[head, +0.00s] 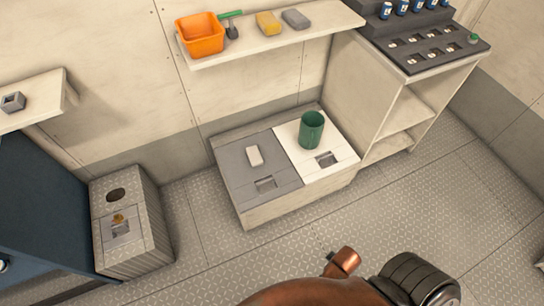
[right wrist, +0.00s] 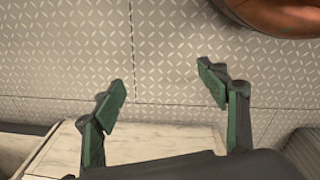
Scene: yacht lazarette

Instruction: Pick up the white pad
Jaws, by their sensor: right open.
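The white pad (head: 255,155) is a small, pale rectangular block. It lies on the grey left lid (head: 240,167) of a low locker against the wall in the head view. My right gripper (right wrist: 162,92) is open and empty in the right wrist view, its two green-and-black fingers spread wide over patterned floor. The pad does not show in that view. In the head view my copper-coloured arm is at the bottom, well in front of the locker. My left gripper is not in view.
A green cup (head: 312,130) stands on the locker's white right lid (head: 337,168), right of the pad. A shelf (head: 270,45) above holds an orange bin (head: 200,35), a small trowel, a yellow sponge (head: 268,23) and a grey block (head: 296,18). Open floor lies in front.

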